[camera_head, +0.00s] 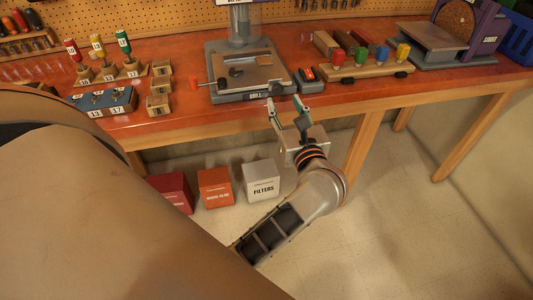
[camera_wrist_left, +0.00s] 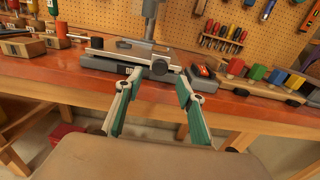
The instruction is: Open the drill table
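My left gripper (camera_head: 287,106) is open and empty at the bench's front edge, just in front of the drill base. In the left wrist view its green-padded fingers (camera_wrist_left: 157,77) stand apart, with the knob beyond and between their tips. My right gripper is not in view.
A small grey box with a red top (camera_head: 308,76) stands right of the drill base. Colored pegs on a wooden board (camera_head: 363,72) and a sander (camera_head: 440,40) are farther right. Screwdriver blocks (camera_head: 108,75) and a blue tray (camera_head: 104,101) stand left. Boxes (camera_head: 262,180) sit below the bench.

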